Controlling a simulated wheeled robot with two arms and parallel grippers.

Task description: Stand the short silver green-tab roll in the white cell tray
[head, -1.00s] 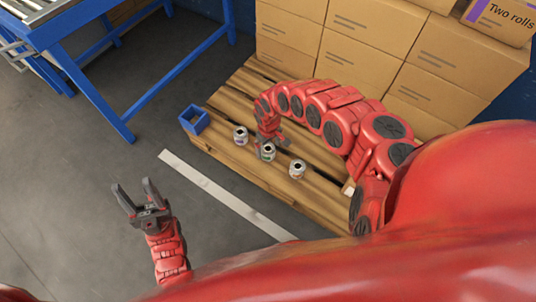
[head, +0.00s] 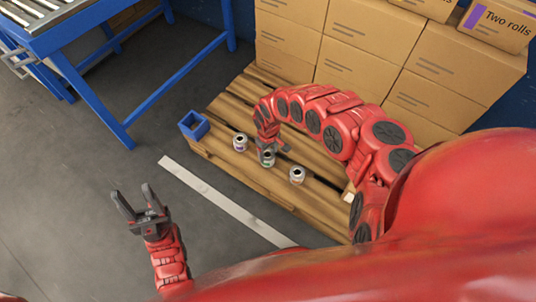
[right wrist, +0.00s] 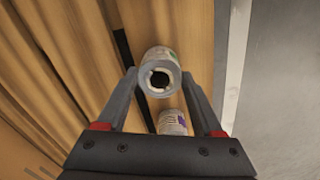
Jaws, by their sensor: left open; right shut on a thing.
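The silver roll with a green tab (head: 267,160) stands on the wooden pallet, in the middle of a row of three short rolls. My right gripper (head: 268,148) reaches down over it and is shut on it. In the right wrist view the green-tab roll (right wrist: 160,63) sits between the two fingertips, its open core facing the camera. My left gripper (head: 140,199) is open and empty over the grey floor, left of the pallet. I see no white cell tray in these views.
A purple-tab roll (head: 240,143) and another roll (head: 297,175) stand either side of the held one. A blue bin (head: 194,125) sits at the pallet's left corner. Cardboard boxes (head: 361,47) are stacked behind. A blue-framed roller table (head: 80,60) stands upper left.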

